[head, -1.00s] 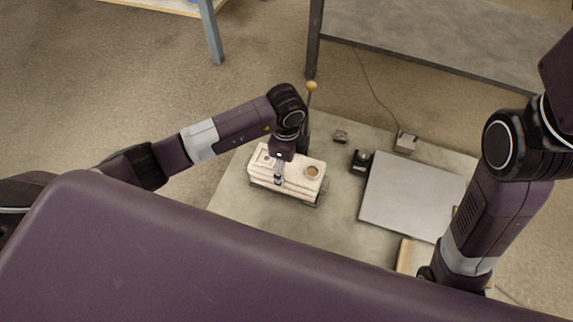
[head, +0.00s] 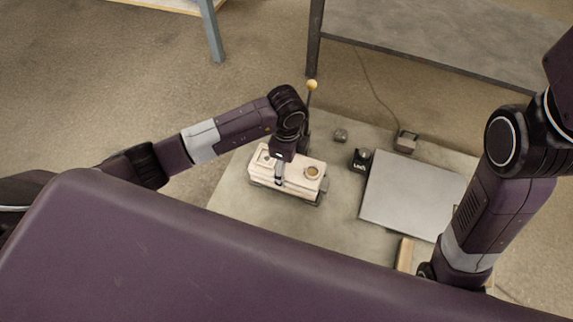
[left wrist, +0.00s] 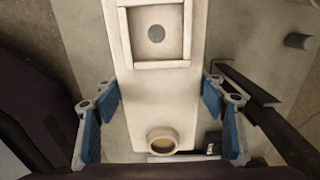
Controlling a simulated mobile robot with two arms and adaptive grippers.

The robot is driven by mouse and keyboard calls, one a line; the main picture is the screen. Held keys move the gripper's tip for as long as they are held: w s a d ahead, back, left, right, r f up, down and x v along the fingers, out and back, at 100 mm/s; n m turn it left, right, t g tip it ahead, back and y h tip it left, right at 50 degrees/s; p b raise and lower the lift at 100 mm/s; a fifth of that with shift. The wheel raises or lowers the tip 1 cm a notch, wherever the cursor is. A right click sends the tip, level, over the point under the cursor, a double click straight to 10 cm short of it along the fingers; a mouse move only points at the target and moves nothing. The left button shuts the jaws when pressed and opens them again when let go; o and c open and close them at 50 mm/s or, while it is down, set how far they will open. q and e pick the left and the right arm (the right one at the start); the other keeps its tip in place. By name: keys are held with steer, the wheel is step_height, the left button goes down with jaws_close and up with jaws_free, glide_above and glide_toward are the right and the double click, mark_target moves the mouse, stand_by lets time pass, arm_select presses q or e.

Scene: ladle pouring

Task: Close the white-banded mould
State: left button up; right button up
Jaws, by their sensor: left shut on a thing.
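The mould is a cream-white block (head: 300,183) at the table's left, with a round cup-like opening (head: 312,172) at its right end. In the left wrist view the white top (left wrist: 158,100) runs between my fingers, with a raised square frame and a grey disc at the top and the round opening (left wrist: 162,140) below. My left gripper (head: 279,178) comes down over the middle of the block. Its blue-padded fingers (left wrist: 162,106) are shut on the block's two sides. A white band is not clearly told apart. My right gripper is hidden behind my body.
A flat grey plate (head: 412,195) lies right of the mould. A small black box (head: 361,160), a grey nut-like piece (head: 340,135) and a corded grey box (head: 405,142) are near the back.

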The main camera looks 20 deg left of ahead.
stand_by(0.3)
arm_select(q)
steer(key=o, duration=2)
steer(key=shift+o, duration=0.7)
steer(key=shift+s+f, duration=0.1)
steer(key=shift+f, duration=0.05)
step_height(320, 180, up, 8)
steer(key=shift+f, duration=0.1)
steer(key=shift+d+r, duration=0.1)
steer(key=shift+r, duration=0.15)
